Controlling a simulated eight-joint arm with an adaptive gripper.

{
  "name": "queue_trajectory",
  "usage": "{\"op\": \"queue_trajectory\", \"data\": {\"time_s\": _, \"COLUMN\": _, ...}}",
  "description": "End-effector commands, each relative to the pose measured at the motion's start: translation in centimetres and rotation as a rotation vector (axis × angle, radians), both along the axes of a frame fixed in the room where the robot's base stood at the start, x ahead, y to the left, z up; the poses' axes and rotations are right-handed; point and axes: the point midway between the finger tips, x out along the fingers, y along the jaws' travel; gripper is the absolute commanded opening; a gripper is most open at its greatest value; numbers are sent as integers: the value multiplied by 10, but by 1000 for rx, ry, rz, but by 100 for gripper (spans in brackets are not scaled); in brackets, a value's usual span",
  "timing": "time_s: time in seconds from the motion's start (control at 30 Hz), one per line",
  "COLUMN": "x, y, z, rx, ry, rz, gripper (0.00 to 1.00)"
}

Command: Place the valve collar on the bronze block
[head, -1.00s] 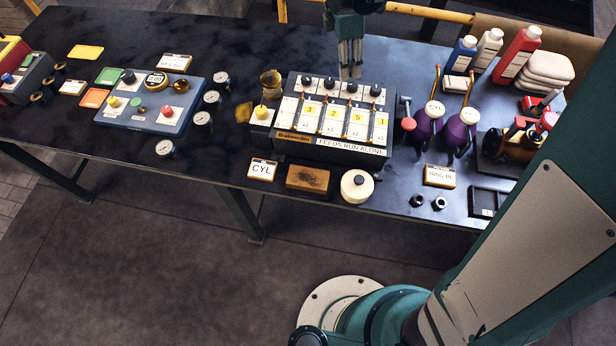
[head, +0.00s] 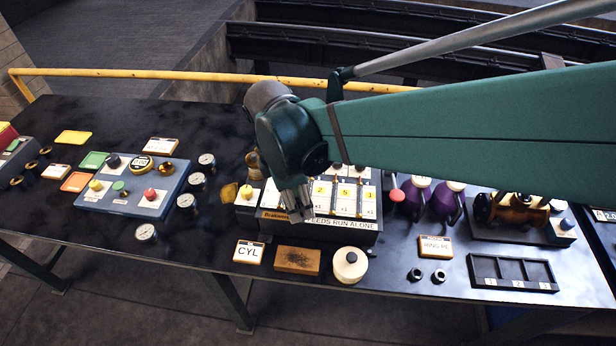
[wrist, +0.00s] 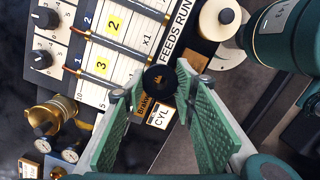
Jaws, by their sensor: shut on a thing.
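My gripper (head: 301,212) is over the front left part of the lever box, above the bench. In the wrist view its green padded fingers (wrist: 158,82) are shut on the valve collar (wrist: 158,78), a small black ring seen nearly end-on. The collar is not clear in the head view. A brown, bronze-looking block (head: 298,260) lies flat on the bench's front edge, between the CYL card and a cream pot. The gripper is behind and above it, apart from it.
The lever box (head: 330,226) is just under my gripper. The CYL card (head: 248,252) and cream pot (head: 350,264) flank the block closely. Two black rings (head: 427,275) lie farther right, near a divided tray (head: 512,273). Gauges and a blue panel (head: 140,187) stand left.

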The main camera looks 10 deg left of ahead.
Motion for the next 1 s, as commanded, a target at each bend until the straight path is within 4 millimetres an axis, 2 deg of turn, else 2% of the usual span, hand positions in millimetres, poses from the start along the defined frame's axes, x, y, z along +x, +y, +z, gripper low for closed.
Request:
{"op": "queue_trajectory", "data": {"time_s": 0.03, "x": -13, "y": 1, "z": -3, "rx": 0, "ry": 0, "rz": 4, "gripper": 13}}
{"op": "queue_trajectory", "data": {"time_s": 0.2, "x": -45, "y": 0, "z": -8, "rx": -2, "ry": -1, "rz": 4, "gripper": 13}}
{"op": "queue_trajectory", "data": {"time_s": 0.4, "x": -66, "y": -2, "z": -12, "rx": -2, "ry": -3, "rz": 3, "gripper": 13}}
{"op": "queue_trajectory", "data": {"time_s": 1.0, "x": -71, "y": -2, "z": -17, "rx": -3, "ry": -2, "rz": 3, "gripper": 13}}
